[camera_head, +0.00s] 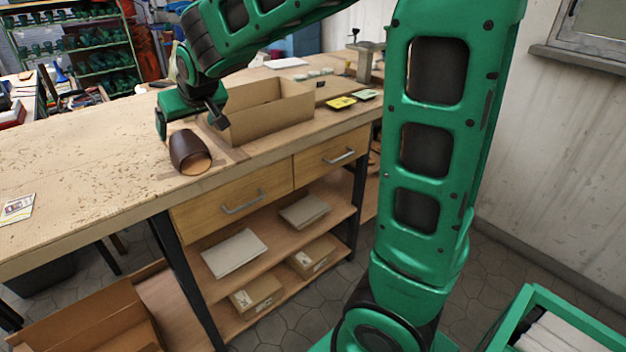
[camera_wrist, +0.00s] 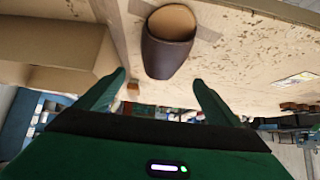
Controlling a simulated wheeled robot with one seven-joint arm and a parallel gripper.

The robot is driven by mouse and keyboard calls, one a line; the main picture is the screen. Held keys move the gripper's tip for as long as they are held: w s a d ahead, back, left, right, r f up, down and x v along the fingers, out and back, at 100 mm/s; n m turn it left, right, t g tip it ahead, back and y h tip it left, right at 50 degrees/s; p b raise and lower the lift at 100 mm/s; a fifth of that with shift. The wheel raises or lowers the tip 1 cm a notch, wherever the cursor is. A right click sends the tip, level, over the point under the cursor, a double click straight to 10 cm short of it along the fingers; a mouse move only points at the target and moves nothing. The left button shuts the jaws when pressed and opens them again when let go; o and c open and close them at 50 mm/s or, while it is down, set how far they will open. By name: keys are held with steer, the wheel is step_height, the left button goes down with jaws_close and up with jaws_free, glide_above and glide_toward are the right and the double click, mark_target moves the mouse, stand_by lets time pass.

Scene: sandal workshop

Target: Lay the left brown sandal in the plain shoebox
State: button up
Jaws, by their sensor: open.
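A dark brown sandal (camera_head: 184,150) with a tan sole lies on the workbench near its front edge. It also shows in the wrist view (camera_wrist: 166,57), ahead of the fingertips and roughly centred between them. I cannot tell from its shape whether it is the left one. My gripper (camera_head: 190,126) is open and empty, just behind and above the sandal, with its fingers spread to either side; it also shows in the wrist view (camera_wrist: 160,78). A plain open cardboard box (camera_head: 268,126) stands on the bench right of the sandal; its wall fills the wrist view's left side (camera_wrist: 60,50).
Yellow and dark flat items (camera_head: 341,103) and a metal fixture (camera_head: 364,62) stand beyond the box. A printed card (camera_head: 17,208) lies at the bench's left. Another open carton (camera_head: 95,318) is below at front left.

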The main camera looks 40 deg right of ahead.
steer(key=s+d+f+m+g+h, duration=0.1)
steer(key=s+d+f+m+g, duration=0.15)
steer(key=s+d, duration=0.75)
steer(key=s+d+f+m+g, duration=0.2)
steer(key=s+d+f+g, duration=0.1)
steer(key=s, duration=1.2)
steer(key=s+d+f+m+g+y, duration=0.1)
steer(key=s+d+f+m+g, duration=0.1)
steer(key=s, duration=1.4)
step_height(320, 180, down, 2)
steer(key=shift+d+g, duration=0.75)
steer(key=shift+d, duration=0.45)
